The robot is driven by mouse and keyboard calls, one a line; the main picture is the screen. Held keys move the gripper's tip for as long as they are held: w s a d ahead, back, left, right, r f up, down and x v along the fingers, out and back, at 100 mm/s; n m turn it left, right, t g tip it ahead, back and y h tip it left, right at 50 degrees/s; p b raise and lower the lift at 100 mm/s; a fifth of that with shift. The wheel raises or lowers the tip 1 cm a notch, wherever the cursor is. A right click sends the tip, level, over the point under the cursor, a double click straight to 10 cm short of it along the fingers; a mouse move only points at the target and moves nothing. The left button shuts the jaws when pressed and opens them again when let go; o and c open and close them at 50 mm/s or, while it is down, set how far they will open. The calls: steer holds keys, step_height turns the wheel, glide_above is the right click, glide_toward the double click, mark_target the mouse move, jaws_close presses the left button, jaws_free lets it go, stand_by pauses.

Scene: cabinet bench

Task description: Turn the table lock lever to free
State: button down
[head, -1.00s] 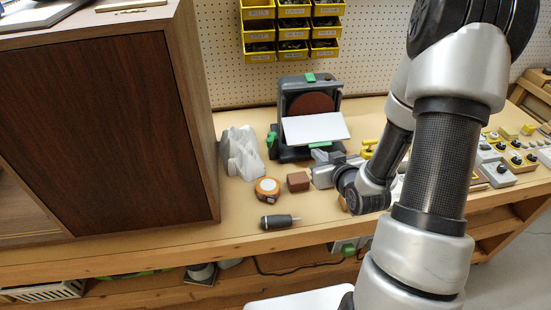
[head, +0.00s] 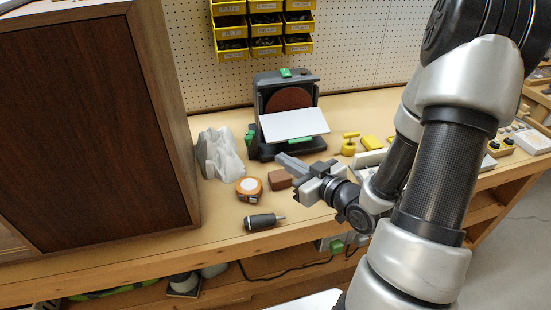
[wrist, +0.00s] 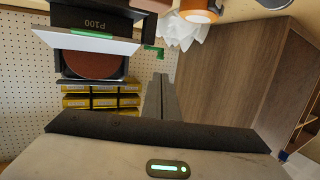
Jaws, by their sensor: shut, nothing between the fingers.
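A dark disc sander (head: 258,100) with a reddish-brown disc (head: 288,97) and a tilted white table (head: 295,124) stands against the pegboard. A green lever-like part (head: 251,138) is on its left side; it also shows in the wrist view (wrist: 155,52), where the sander (wrist: 95,15) appears upside down. Another green part (head: 300,141) sits under the table. I cannot tell the lock's position, nor for certain which part is its lever. My gripper (head: 280,158) is shut and empty, in front of and below the sander table, apart from the green side part. Its fingers also show in the wrist view (wrist: 160,78).
A pale jagged piece (head: 222,155) and a large wooden cabinet (head: 90,130) stand left. Yellow parts (head: 350,143) are to the right.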

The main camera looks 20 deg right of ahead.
steer(key=f+b, duration=0.1)
steer(key=b, duration=0.7)
glide_toward(249, 140)
steer(key=x, duration=0.6)
steer(key=shift+w, duration=0.2)
